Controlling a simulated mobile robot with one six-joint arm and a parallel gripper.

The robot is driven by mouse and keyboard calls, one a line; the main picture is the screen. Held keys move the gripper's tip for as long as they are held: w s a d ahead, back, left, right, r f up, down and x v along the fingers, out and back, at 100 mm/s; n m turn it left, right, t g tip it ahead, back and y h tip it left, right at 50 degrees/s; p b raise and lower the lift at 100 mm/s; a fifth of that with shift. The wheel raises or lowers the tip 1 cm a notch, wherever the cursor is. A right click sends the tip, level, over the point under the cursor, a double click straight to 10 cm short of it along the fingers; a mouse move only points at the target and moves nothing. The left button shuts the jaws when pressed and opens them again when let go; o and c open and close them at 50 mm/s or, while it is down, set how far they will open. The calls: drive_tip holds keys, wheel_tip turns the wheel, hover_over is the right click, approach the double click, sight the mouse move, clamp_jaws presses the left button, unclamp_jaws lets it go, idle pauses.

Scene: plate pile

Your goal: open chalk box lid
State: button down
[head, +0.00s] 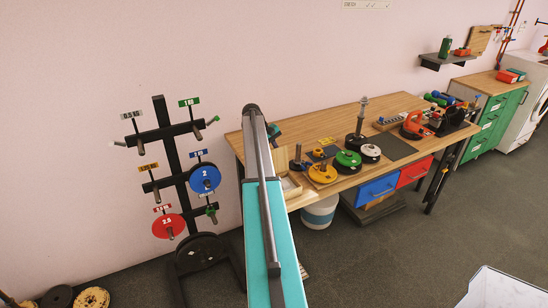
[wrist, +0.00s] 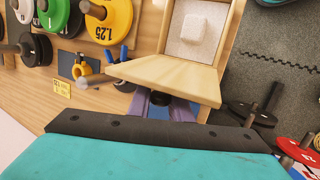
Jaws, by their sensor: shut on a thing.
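The chalk box (head: 291,186) is a small pale wooden box at the near left end of the workbench. In the wrist view the box (wrist: 228,22) shows a white chalk block (wrist: 194,28) inside. Its wooden lid (wrist: 165,78) is raised away from the opening, with its edge towards my wrist camera. The raised lid also shows in the head view (head: 282,160). My gripper (wrist: 160,104) is at the lid's near side, shut on the lid; its fingertips are mostly hidden behind the lid and my arm.
Yellow (head: 322,173) and green (head: 347,160) weight plates stand on the bench (head: 330,125) right of the box. A plate rack (head: 168,150) with blue and red plates is at the left. Blue (head: 377,189) and red drawers are under the bench.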

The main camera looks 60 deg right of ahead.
drive_tip(key=shift+s+d+f, duration=0.1)
drive_tip(key=shift+s+d, duration=0.15)
drive_tip(key=shift+s, duration=0.15)
drive_tip(key=c, duration=1.7)
unclamp_jaws()
drive_tip(key=shift+o, duration=0.2)
drive_tip(key=shift+w+a, duration=0.15)
drive_tip(key=shift+w, duration=0.25)
drive_tip(key=shift+b+v, duration=0.5)
drive_tip(key=shift+v, duration=0.6)
drive_tip(key=b+v, duration=0.3)
drive_tip(key=v, duration=0.8)
drive_tip(key=shift+r+b, duration=0.3)
